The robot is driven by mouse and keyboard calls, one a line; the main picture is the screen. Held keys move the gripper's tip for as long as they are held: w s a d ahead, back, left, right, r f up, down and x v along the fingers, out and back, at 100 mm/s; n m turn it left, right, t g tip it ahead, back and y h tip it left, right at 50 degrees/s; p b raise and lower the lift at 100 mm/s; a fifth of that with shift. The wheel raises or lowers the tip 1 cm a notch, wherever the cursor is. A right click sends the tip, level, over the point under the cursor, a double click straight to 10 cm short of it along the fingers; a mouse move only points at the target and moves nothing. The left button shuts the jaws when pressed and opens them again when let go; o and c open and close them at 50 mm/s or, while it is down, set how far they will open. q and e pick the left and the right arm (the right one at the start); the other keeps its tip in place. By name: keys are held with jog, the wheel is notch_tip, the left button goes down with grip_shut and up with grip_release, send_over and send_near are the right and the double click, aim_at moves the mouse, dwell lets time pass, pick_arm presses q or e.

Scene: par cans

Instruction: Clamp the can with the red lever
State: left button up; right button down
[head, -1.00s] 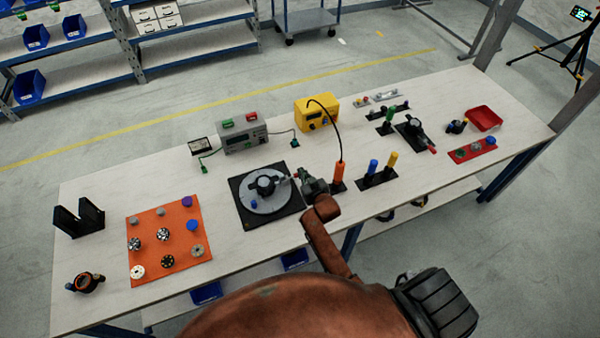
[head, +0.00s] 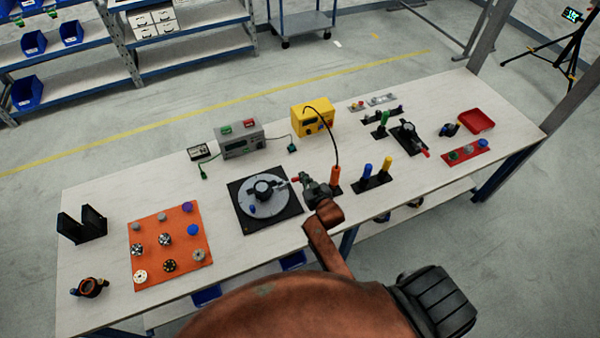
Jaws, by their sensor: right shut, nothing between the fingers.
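A small red lever end (head: 295,181) shows to the clamp's right, close to my right gripper. A small blue piece (head: 253,209) sits on the plate's near side; I cannot tell whether a can is under the clamp. My right gripper (head: 305,187) is shut and empty just right of the plate; contact with the lever cannot be told. Another dark clamp (head: 408,139) with a red-tipped lever (head: 425,154) stands farther right. My left gripper is out of view.
An orange mat (head: 150,280) with several small round parts lies left. A grey box (head: 240,147) and a yellow box (head: 312,119) stand behind.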

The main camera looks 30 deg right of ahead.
jog(key=v, duration=0.5)
dwell(0.4)
